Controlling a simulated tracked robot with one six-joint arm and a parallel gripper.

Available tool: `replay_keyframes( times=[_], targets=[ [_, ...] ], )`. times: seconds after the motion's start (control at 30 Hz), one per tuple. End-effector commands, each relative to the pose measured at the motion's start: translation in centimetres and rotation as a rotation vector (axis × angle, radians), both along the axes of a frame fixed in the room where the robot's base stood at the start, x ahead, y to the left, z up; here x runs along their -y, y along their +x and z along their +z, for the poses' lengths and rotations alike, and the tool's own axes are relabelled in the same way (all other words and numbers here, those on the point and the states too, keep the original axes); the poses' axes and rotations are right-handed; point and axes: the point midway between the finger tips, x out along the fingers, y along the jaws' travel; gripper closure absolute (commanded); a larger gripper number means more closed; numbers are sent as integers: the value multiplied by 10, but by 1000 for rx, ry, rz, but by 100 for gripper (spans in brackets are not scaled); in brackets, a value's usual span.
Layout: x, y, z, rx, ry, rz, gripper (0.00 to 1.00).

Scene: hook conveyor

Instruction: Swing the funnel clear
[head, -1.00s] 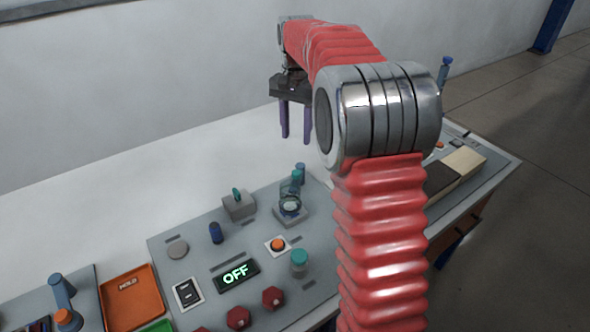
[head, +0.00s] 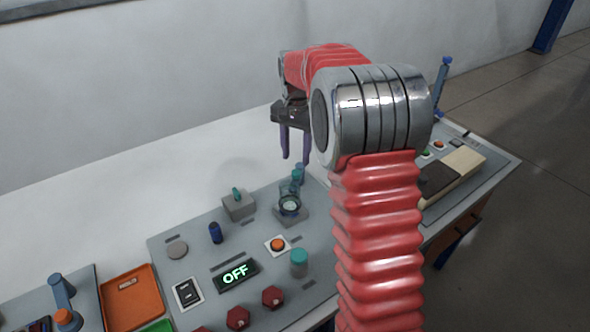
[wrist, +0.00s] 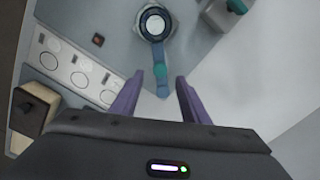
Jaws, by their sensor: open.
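What I take to be the funnel (head: 290,204) is a dark ring with a pale inside on a square grey base. In the wrist view the round funnel (wrist: 155,22) is at the top centre. A short arm with a teal part (wrist: 160,70) and a blue end (wrist: 162,90) reaches from it toward me. My gripper (wrist: 160,78) is open, its purple fingers to either side of this arm in that view. In the head view my gripper (head: 296,160) hangs just above the blue end; I cannot tell whether they touch.
A grey block with a green lever (head: 238,205) stands left of the funnel. An orange tray (head: 132,298) lies left. The white surface behind is clear.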

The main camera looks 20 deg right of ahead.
Motion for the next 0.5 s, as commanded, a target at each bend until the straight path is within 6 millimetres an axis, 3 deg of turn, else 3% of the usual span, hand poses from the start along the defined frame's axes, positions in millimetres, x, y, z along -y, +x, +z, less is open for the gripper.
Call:
replay_keyframes(
  times=[0.3,0.5],
  targets=[
    [0,0,-47,-1,0,0,59],
    [0,0,-62,1,-1,1,59]
  ],
)
